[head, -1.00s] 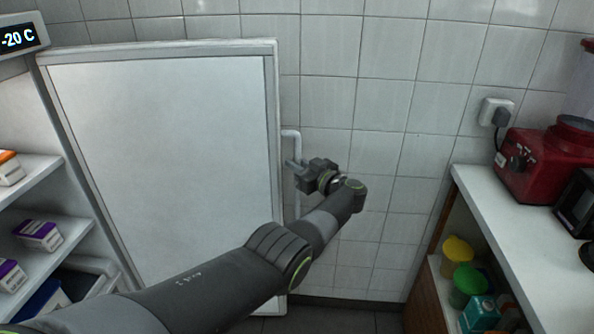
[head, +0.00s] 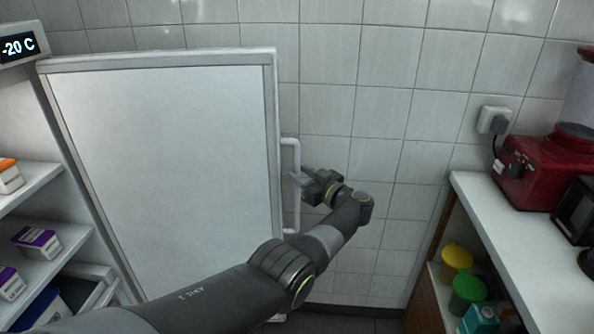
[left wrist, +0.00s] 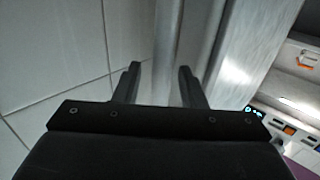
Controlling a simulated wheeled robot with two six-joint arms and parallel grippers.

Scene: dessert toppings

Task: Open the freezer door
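The freezer door (head: 165,170) stands swung wide open against the tiled wall, its pale inner panel facing me. The freezer's lit shelves show at the left. The white bar handle (head: 290,141) is on the door's right edge. My left gripper (head: 299,179) is at the handle's middle, just to its right. In the left wrist view my left gripper (left wrist: 160,85) has its fingers apart, with the handle bar (left wrist: 168,45) running between or just beyond the tips; I cannot tell which. The door edge (left wrist: 235,50) shows beside it. My right gripper is not in view.
Freezer shelves (head: 45,262) hold several small boxes, under a -20 C display (head: 18,46). At the right, a white counter (head: 505,235) carries a red blender base (head: 545,165). Yellow and green lidded tubs (head: 457,257) sit below it. Tiled wall lies behind my gripper.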

